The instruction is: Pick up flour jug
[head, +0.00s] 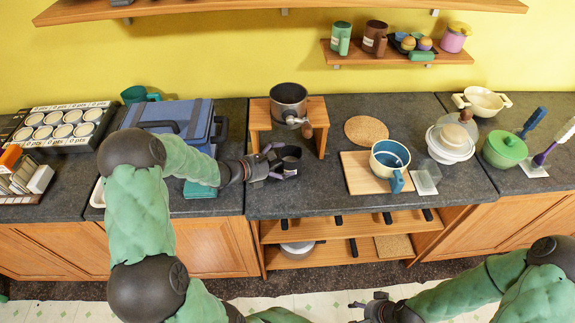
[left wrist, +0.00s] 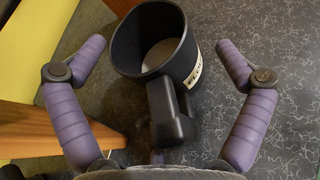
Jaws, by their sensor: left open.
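The flour jug (left wrist: 155,45) is a dark, open-topped jug with a handle, a pale label and pale contents. In the left wrist view it stands on the dark counter, its handle towards me. My left gripper (left wrist: 160,58) is open, one purple finger on either side of the jug, with visible gaps. In the head view the jug (head: 288,156) stands just right of my left gripper (head: 274,162), which partly hides it. My right gripper (head: 368,302) is low in the head view, away from the counter; its finger opening is unclear.
A wooden stand (head: 318,120) with a dark pot (head: 288,98) is close behind the jug. A blue case (head: 165,118) is to the left. A wooden board (head: 358,170) with a blue-and-cream mug (head: 388,152) is to the right. Bare counter lies in front of the jug.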

